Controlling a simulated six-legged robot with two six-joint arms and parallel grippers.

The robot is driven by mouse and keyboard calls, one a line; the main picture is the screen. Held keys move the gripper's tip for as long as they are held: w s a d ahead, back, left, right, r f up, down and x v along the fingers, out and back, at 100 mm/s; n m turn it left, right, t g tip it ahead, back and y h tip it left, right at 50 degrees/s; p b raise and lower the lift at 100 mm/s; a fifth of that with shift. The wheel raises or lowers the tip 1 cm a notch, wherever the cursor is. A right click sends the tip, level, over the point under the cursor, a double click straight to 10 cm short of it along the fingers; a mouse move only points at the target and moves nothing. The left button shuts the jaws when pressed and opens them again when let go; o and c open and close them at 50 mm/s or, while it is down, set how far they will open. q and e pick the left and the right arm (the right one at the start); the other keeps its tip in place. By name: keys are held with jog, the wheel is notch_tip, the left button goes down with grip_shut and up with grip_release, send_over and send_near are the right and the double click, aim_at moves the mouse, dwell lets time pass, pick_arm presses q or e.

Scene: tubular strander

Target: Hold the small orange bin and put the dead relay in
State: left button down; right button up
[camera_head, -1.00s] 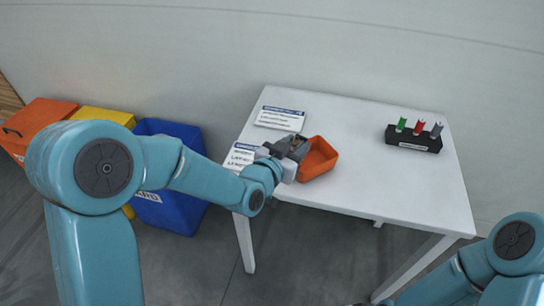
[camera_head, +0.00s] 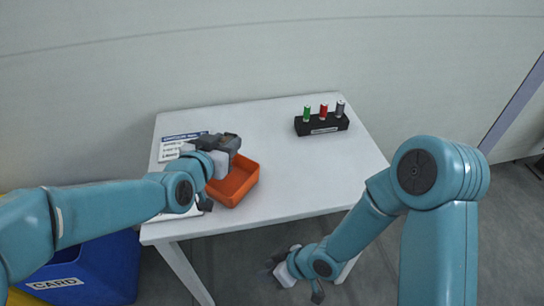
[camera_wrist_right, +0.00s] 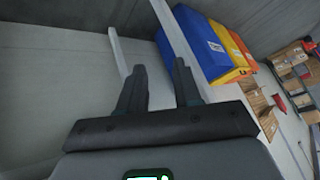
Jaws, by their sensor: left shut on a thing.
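The small orange bin (camera_head: 236,184) is at the left part of the white table (camera_head: 290,190), open side up. It looks empty. My left gripper (camera_head: 228,147) is shut on its far left rim. My right gripper (camera_head: 280,263) is low, in front of the table's front edge and below its top. In the right wrist view its two fingers (camera_wrist_right: 158,68) are apart with nothing between them. A black holder (camera_head: 321,125) at the back of the table bears a green, a red and a grey upright piece. I cannot tell whether one is the dead relay.
Printed sheets (camera_head: 172,148) lie at the table's left side, partly behind my left arm. A blue bin (camera_head: 95,270) marked CARD stands on the floor at the left. The table's middle and right are clear. Shelved boxes (camera_wrist_right: 290,52) show in the right wrist view.

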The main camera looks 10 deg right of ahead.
jog(key=w+a+r+n+y, duration=0.1)
jog(key=a+r+n+y, duration=0.15)
jog(key=r+n, duration=0.35)
jog(key=w+a+r+n+y, duration=0.1)
jog(key=w+a+r+n, duration=0.15)
jog(key=r+n, duration=0.3)
jog(key=w+d+r+m+t, duration=0.1)
jog(key=w, duration=0.1)
jog(key=w+d+r+m, duration=0.1)
jog(key=w+m, duration=0.1)
jog(key=w+d+r+m+t, duration=0.1)
jog(key=w+r, duration=0.1)
jog(key=shift+w+m+t, duration=0.1)
jog(key=shift+m+t, duration=0.15)
jog(key=shift+t, duration=0.05)
jog(key=w+d+r+m+t, duration=0.3)
jog(key=w+d+r+m, duration=0.25)
jog(key=w+d, duration=0.25)
jog(key=m, duration=0.1)
send_over(232, 180)
jog(key=w+d, duration=0.3)
jog(key=d, duration=0.1)
jog(key=shift+h, duration=0.25)
notch_tip(232, 180, down, 5)
jog(key=shift+d+r, duration=0.1)
jog(key=shift+s, duration=0.1)
grip_shut()
